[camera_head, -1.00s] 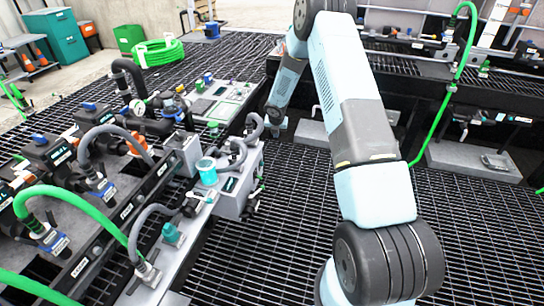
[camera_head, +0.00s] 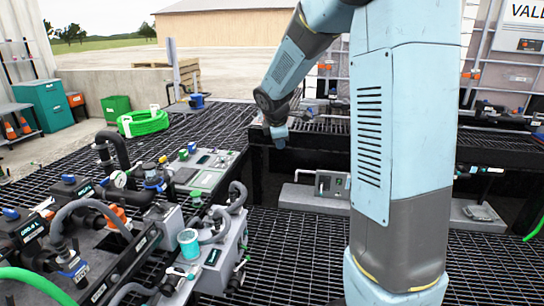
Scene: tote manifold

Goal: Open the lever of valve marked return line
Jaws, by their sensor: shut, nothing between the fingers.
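My arm (camera_head: 400,130) rises through the right of the head view and bends over at the top. Its far end, a dark joint with a short light-blue link, hangs over the back grating near the centre. No gripper fingers can be made out there. The manifold of valves and hoses (camera_head: 103,228) stands at the left, well apart from that end. Its valves carry small labels, some on blue-capped bodies (camera_head: 68,187). The lettering is too small to read for certain, so I cannot tell which valve is the return line or how its lever stands.
A grey panel box (camera_head: 204,168) stands behind the manifold, with a turquoise cup (camera_head: 188,243) in front. Benches with pipework (camera_head: 500,150) stand at the right. The grating floor (camera_head: 290,238) in the middle is clear.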

